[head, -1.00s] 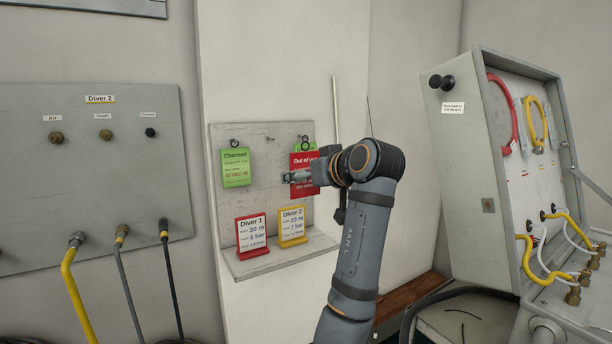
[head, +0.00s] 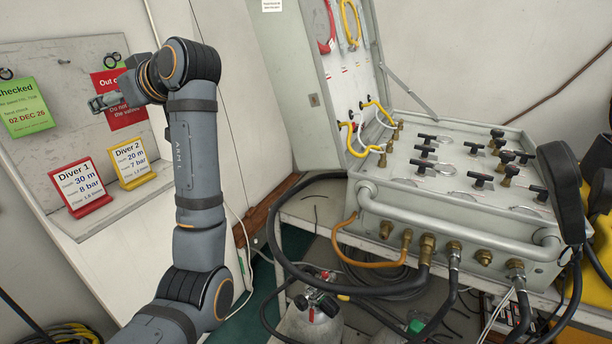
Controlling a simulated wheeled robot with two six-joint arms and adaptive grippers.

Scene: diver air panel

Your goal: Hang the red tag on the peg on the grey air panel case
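The red tag (head: 128,118) hangs by a black ring on the pale board at the left, with a green edge behind its top. My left gripper (head: 97,102) is in front of the tag, its fingers pointing left across it. The fingers are small and I cannot tell whether they are apart or touch the tag. The gripper and wrist hide part of the tag. The grey air panel case (head: 308,120) stands open at the right, its lid upright. My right gripper is not in view.
A green "Checked" tag (head: 25,107) hangs left of the red one. A red-framed card (head: 82,186) and a yellow-framed card (head: 132,163) stand on the board's ledge. Hoses and valves (head: 425,140) crowd the case's base. Bare wall (head: 240,100) lies between board and case.

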